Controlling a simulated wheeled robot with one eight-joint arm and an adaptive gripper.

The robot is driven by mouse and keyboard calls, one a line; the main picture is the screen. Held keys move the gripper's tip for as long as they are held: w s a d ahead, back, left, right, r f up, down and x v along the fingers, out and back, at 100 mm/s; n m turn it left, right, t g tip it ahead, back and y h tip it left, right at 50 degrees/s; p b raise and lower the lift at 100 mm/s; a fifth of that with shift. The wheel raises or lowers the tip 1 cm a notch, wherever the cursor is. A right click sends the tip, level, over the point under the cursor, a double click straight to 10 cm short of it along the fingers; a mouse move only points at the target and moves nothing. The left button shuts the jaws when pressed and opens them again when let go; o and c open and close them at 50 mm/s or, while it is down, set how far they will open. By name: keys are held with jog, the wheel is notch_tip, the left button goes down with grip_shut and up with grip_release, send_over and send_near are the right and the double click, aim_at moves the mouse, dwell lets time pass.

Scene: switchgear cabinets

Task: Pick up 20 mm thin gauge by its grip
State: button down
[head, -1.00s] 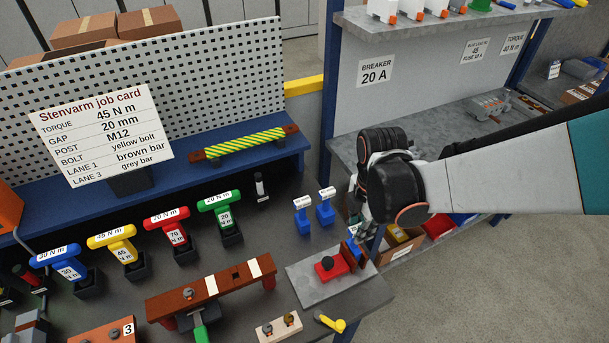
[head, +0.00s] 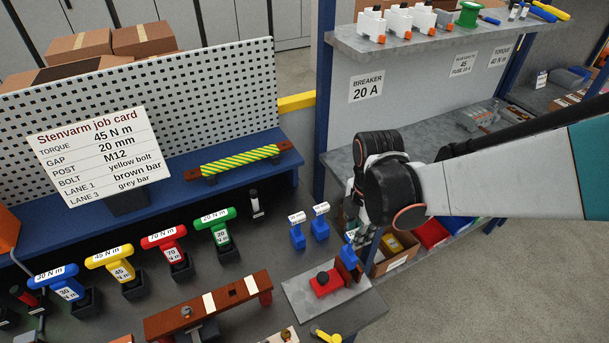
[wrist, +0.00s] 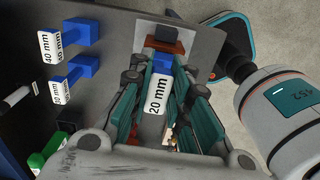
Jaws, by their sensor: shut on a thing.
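The 20 mm gauge (wrist: 157,93) shows in the wrist view as a blue piece with a white "20 mm" label, between my fingers. In the head view, part of its blue body (head: 347,257) shows below my gripper. My gripper (head: 357,240) is shut on it, over the right end of the grey plate; in the wrist view the fingers (wrist: 158,100) flank the label. The gauge's lower part is hard to make out, and I cannot tell whether it touches the stand. Two other blue gauges stand to the left (head: 297,232) (head: 320,224).
A red block with a black knob (head: 325,283) and a brown upright (head: 350,268) sit on the grey plate (head: 300,290), close to my gripper. Coloured T-handled tools, such as the green one (head: 216,225), stand at left. A shelf unit (head: 430,120) is behind my arm.

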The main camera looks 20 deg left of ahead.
jog(key=shift+s+a+r+p, duration=0.2)
jog(key=shift+s+r+p, duration=0.3)
jog(key=shift+r, duration=0.4)
jog(key=shift+s+a+r+p, duration=0.15)
jog(key=shift+s+r+p, duration=0.35)
jog(key=shift+r, duration=0.4)
jog(key=shift+s, duration=0.15)
jog(key=s+a+b, duration=0.1)
jog(key=a+b, duration=0.1)
jog(key=a, duration=1.8)
jog(key=shift+a, duration=0.35)
